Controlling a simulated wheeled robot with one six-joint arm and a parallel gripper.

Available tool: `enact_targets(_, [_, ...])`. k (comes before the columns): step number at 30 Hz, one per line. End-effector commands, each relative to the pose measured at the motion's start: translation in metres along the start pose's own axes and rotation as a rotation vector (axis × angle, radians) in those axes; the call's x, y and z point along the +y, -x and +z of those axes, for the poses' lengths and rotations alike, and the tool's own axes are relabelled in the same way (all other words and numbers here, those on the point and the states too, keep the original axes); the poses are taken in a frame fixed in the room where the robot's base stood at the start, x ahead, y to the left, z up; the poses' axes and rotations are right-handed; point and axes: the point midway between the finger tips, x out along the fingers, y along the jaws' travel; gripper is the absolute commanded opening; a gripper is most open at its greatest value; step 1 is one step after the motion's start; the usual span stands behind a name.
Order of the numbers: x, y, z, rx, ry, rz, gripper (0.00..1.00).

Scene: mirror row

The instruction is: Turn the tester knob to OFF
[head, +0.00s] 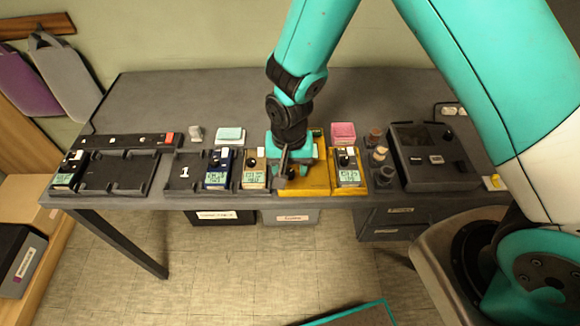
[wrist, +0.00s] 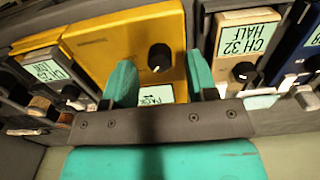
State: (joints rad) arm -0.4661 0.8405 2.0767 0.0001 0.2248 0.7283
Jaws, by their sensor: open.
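The yellow tester (head: 318,180) sits in the row near the table's front edge, partly hidden by my gripper in the head view. In the wrist view the tester (wrist: 100,45) shows a round black knob (wrist: 159,57) with a small white mark on its lower left. A pale green display (wrist: 156,94) below the knob is partly covered by my gripper. My gripper (wrist: 162,80) is open, its two teal fingertips on either side of the display, near the knob's lower side. Whether they touch anything cannot be told. In the head view my gripper (head: 292,168) is over the tester.
A beige unit (head: 254,170) and a blue unit (head: 218,166) stand left of the tester. Another small unit (head: 348,172) stands close on its right. A dark box (head: 432,158) is farther right. The table's back half (head: 200,95) is clear.

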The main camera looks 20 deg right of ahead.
Motion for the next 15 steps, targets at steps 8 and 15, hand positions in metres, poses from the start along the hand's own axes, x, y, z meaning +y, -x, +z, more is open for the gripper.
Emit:
enact_targets(8, [0.0001,-0.0132,0.0004,0.0,0.001,0.0,0.52])
enact_targets(15, [0.0,-0.0129,0.0003,0.0,0.001,0.0,0.39])
